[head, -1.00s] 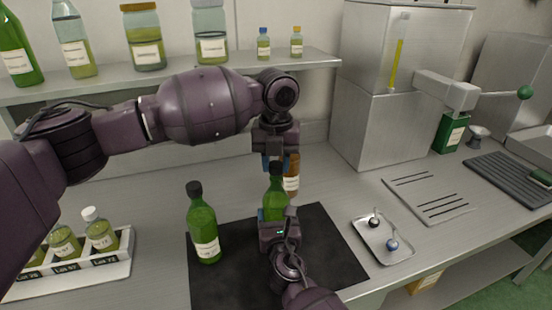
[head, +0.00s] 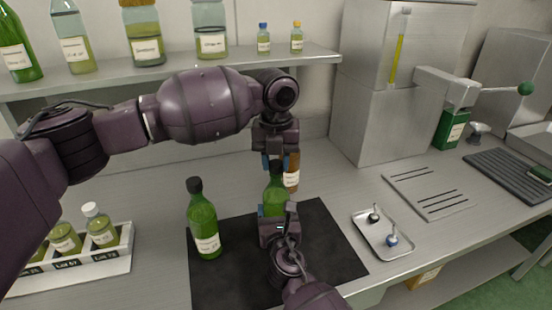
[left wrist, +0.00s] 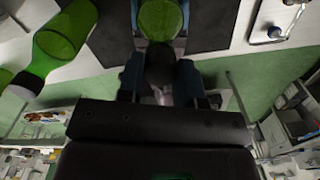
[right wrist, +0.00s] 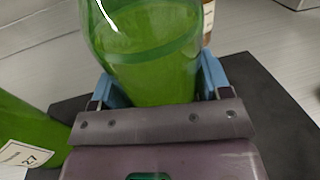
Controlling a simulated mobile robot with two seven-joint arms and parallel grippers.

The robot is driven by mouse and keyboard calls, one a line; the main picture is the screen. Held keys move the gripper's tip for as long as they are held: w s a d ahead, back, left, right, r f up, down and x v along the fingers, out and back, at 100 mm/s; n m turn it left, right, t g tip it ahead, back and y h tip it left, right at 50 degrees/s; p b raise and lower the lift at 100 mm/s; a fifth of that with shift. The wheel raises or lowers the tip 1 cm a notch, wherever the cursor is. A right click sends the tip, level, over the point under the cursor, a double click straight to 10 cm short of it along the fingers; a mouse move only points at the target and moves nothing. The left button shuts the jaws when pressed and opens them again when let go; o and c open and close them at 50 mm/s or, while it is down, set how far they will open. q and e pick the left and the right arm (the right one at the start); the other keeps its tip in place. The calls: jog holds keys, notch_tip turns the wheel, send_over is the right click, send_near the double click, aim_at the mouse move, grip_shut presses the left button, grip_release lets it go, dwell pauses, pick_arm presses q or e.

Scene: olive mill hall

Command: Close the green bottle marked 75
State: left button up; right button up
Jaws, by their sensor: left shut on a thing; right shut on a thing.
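A green bottle (head: 273,197) stands upright over the black mat (head: 325,245); its label is hidden, so I cannot read its number. My right gripper (head: 279,222) is shut around its body, which fills the right wrist view (right wrist: 148,60). My left gripper (head: 277,163) points down from above and is shut on the dark cap (left wrist: 160,65) at the bottle's top. I cannot tell how far the cap is seated. A second green bottle (head: 204,226) with a black cap stands on the mat to the left, apart from both grippers.
A brown bottle (head: 292,172) stands close behind the held bottle. A small metal tray (head: 382,250) with two small stoppers lies at right. A white rack (head: 110,262) with sample jars is at left. A shelf (head: 180,78) with bottles runs behind my left arm.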

pick_arm(q)
jog(key=shift+f, duration=0.2)
pick_arm(e)
jog(key=c, duration=0.4)
pick_arm(q)
jog(key=m, duration=0.5)
jog(key=shift+m, duration=0.3)
pick_arm(e)
jog(key=shift+c, duration=0.2)
pick_arm(q)
jog(key=m, duration=0.4)
jog(key=shift+m, duration=0.3)
jog(key=o, duration=0.9)
jog(key=shift+r, duration=2.3)
